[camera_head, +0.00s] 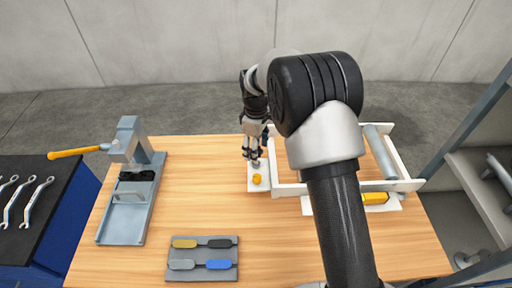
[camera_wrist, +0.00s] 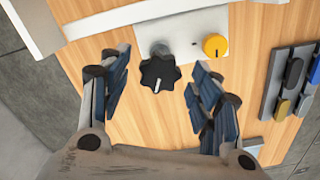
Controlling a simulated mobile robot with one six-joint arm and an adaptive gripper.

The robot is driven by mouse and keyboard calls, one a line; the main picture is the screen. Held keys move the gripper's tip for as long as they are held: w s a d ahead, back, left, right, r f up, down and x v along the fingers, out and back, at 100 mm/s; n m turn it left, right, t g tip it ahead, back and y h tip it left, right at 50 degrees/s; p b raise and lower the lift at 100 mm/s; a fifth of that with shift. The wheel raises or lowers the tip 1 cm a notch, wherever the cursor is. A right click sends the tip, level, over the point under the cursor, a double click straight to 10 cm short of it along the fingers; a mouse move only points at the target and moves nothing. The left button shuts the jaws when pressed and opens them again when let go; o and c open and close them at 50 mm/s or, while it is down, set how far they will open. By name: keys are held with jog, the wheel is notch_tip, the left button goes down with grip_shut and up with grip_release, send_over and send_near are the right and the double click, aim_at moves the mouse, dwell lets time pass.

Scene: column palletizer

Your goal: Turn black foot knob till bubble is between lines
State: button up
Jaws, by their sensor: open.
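The black foot knob (camera_wrist: 158,76) shows in the wrist view, lobed, with a white pointer line on its face. It sits at the edge of a white plate (camera_wrist: 183,22), close to a grey round part (camera_wrist: 160,49). My gripper (camera_wrist: 158,68) is open, with one finger on each side of the knob and visible gaps to both. In the head view my gripper (camera_head: 254,156) points down over the white plate (camera_head: 259,187) and hides the black knob. A yellow piece (camera_head: 375,198) lies by the white frame; no bubble or lines can be made out.
A yellow knob (camera_wrist: 215,45) stands on the plate, close to the right finger. The white frame (camera_head: 290,189) with a grey roller (camera_head: 380,152) is at right. A grey press (camera_head: 130,195) and a tray of coloured tags (camera_head: 203,252) are at left. Bare wood lies between.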

jog(key=shift+c, duration=0.2)
jog(key=c, duration=1)
jog(key=shift+r+n+p, duration=0.15)
jog(key=shift+n+p, duration=0.5)
jog(key=shift+n, duration=1.15)
jog(key=o, duration=1)
jog(key=shift+o, duration=0.2)
notch_tip(320, 180, up, 12)
